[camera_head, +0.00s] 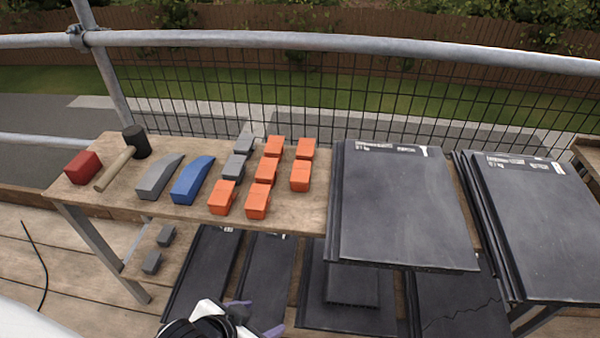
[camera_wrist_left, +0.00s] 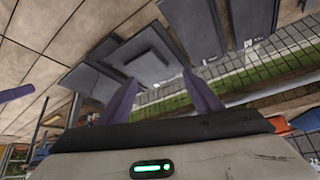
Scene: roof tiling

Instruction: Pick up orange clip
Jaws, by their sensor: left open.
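Several orange clips lie on the wooden bench in two rough columns in the head view. They include a front-left clip (camera_head: 222,197), a front clip (camera_head: 257,200), a middle clip (camera_head: 266,170), a right clip (camera_head: 300,175) and two back clips (camera_head: 274,146) (camera_head: 305,148). My left gripper (camera_head: 260,318) is at the bottom of the head view, in front of the bench and apart from the clips. Its purple fingers are spread and empty, as the left wrist view (camera_wrist_left: 160,77) also shows. Orange shapes (camera_wrist_left: 280,124) show at that view's right edge. My right gripper is not in view.
Grey clips (camera_head: 235,167), a blue wedge (camera_head: 193,180), a grey wedge (camera_head: 159,177), a mallet (camera_head: 118,166) and a red block (camera_head: 83,167) share the bench. Dark tile stacks (camera_head: 400,210) (camera_head: 540,225) stand right. More tiles (camera_head: 205,270) lie below. A mesh guardrail (camera_head: 330,105) runs behind.

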